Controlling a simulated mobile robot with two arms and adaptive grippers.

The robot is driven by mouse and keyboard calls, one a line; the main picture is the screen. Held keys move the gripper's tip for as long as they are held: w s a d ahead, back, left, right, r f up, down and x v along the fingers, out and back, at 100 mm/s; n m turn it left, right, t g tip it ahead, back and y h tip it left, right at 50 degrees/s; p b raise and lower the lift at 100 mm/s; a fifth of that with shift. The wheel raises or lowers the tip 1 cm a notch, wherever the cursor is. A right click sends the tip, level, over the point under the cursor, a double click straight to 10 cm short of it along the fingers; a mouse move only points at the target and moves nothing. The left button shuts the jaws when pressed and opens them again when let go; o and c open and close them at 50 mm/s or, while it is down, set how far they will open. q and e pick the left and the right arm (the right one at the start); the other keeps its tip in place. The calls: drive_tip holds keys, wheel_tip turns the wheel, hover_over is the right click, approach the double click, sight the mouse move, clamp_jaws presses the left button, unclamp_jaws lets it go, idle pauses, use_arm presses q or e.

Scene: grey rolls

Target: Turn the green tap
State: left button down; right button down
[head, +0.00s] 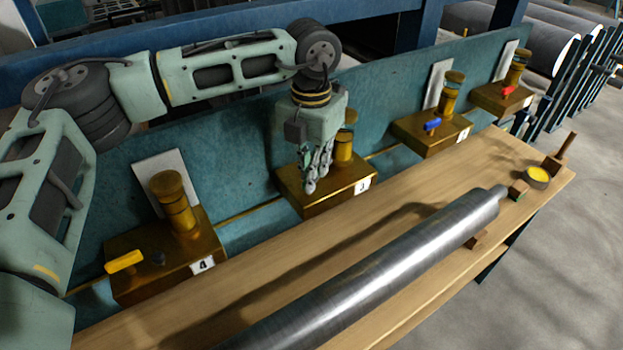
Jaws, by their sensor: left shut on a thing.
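My left gripper (316,178) reaches down from above onto the brass block (345,188) with the number plate that looks like 3. Its fingers are closed at the front left of this block, where the tap handle sits on the other blocks. It is shut on the green tap, which the fingers hide almost fully, so I cannot tell how far the handle is turned. A brass cylinder stands on the block just behind and right of the fingers. My right gripper is not in view.
Other brass blocks carry a yellow tap (125,262), a blue tap (432,124) and a red tap (508,90) along the teal panel (240,130). A long grey metal roll (390,265) lies across the wooden table (250,300). A yellow-topped round item (538,175) sits at the far right.

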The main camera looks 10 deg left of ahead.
use_arm(q)
drive_tip(key=m+b, duration=0.2)
drive_tip(key=m, duration=0.1)
drive_tip(key=shift+m, duration=0.4)
drive_tip(key=shift+m+b, duration=0.3)
drive_tip(key=shift+m, duration=0.4)
drive_tip(key=c, duration=1.8)
unclamp_jaws()
drive_tip(key=shift+r, duration=0.1)
wheel_tip(320, 180, up, 12)
drive_tip(key=shift+f, duration=0.1)
